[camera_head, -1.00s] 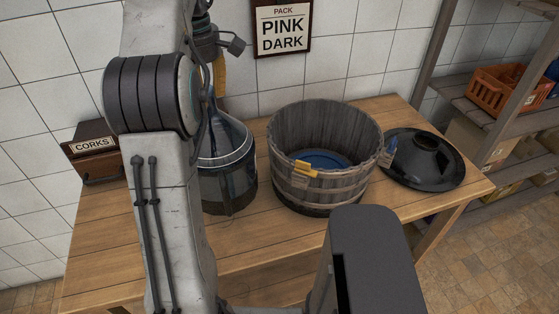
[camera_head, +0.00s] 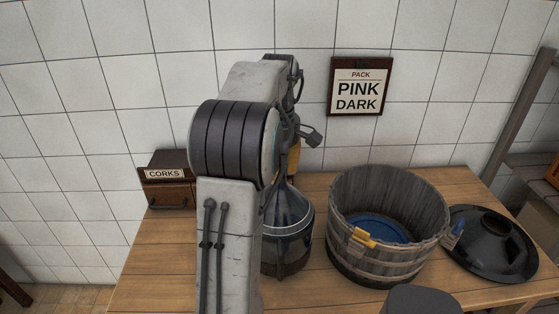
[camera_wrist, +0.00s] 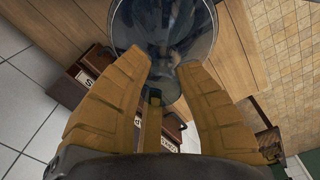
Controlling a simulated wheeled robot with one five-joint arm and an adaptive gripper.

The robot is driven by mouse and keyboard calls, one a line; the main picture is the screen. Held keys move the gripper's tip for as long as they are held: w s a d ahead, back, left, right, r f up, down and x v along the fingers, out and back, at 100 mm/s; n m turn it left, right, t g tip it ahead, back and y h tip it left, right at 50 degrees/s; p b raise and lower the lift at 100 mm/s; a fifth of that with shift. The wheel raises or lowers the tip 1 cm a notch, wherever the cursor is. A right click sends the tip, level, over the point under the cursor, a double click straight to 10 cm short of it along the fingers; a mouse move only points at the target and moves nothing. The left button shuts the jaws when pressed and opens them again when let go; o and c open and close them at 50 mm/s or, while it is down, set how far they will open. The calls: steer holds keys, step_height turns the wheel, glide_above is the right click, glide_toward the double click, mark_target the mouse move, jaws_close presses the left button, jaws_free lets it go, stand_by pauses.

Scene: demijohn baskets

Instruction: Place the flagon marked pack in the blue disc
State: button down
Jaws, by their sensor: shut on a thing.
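The flagon (camera_head: 290,222) is a glass demijohn with a dark lower part, standing upright left of the wooden tub in the head view. No marking on it is legible, and my arm hides its left side. Its glass body also shows at the top of the wrist view (camera_wrist: 165,22). The blue disc (camera_head: 378,229) lies inside the tub, and no object is seen on it. My gripper (camera_head: 293,162) is at the flagon's top, mostly behind my arm. In the wrist view its yellow fingers (camera_wrist: 166,70) are shut on the flagon's neck, which is largely hidden.
The wooden tub (camera_head: 385,265) has a high stave wall and a yellow tag (camera_head: 363,238). A black lid-like piece (camera_head: 492,245) lies to its right. A corks box (camera_head: 167,190) stands left. A wall sign (camera_head: 360,87) reads PACK PINK DARK. Bare tabletop (camera_head: 160,255) shows at left.

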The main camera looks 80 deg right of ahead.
mark_target(279, 183)
steer(key=shift+f+p, duration=0.5)
steer(key=shift+p, duration=0.15)
steer(key=shift+f, duration=1.35)
steer(key=c, duration=1)
jaws_free()
steer(key=shift+a+f, duration=0.1)
